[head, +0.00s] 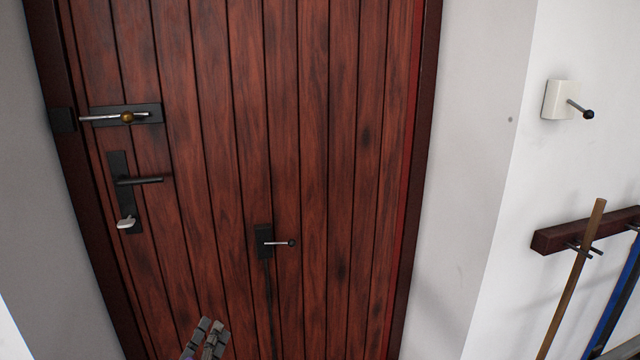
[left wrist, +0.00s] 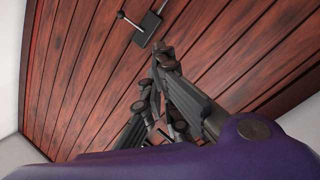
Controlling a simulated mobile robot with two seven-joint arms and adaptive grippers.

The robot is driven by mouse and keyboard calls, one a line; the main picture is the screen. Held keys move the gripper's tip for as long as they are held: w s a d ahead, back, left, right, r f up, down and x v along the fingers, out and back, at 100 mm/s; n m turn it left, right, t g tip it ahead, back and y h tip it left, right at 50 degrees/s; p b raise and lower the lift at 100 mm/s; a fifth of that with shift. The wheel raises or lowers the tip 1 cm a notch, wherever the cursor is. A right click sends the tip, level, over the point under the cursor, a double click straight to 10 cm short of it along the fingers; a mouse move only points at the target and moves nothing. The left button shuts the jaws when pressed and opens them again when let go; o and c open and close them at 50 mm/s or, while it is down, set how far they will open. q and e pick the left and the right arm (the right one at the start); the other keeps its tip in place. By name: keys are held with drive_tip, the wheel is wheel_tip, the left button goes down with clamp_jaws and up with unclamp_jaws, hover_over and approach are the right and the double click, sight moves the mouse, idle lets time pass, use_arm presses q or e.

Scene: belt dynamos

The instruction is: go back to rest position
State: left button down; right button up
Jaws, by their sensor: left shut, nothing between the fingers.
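My left gripper (head: 211,331) shows at the bottom of the head view, in front of the lower part of a dark red plank door (head: 330,150). It is shut and empty. In the left wrist view the left gripper (left wrist: 158,92) points toward the door planks (left wrist: 85,85), with its fingers together. A small black plate with a thin lever (head: 268,243) is on the door above and to the right of the gripper. That plate also shows in the left wrist view (left wrist: 146,30), apart from the fingers. My right gripper is not in view.
The door carries a sliding bolt (head: 125,115) and a black handle (head: 138,181) with a key-like knob (head: 126,222) below. A white switch box (head: 560,99) is on the right wall. A dark red rack (head: 570,235) holds long handles.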

use_arm(q)
drive_tip(key=s+d+f+m+g, duration=0.3)
drive_tip(key=s+f+m+g, duration=0.4)
drive_tip(key=s+f, duration=1.2)
drive_tip(key=s+f+m+g, duration=0.1)
drive_tip(key=s+f, duration=0.2)
drive_tip(key=s, duration=0.7)
drive_tip(key=s+f+m+g+p, duration=0.1)
drive_tip(key=s+f, duration=0.2)
drive_tip(key=s, duration=0.7)
drive_tip(key=shift+s+d+f+g+y, duration=0.3)
drive_tip(key=shift+f+g+y, duration=0.05)
drive_tip(key=shift+g+y, duration=0.05)
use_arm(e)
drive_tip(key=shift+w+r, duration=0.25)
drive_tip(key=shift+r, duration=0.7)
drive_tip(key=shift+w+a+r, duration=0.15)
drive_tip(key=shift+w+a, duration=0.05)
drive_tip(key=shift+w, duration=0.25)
use_arm(q)
drive_tip(key=c, duration=2.5)
unclamp_jaws()
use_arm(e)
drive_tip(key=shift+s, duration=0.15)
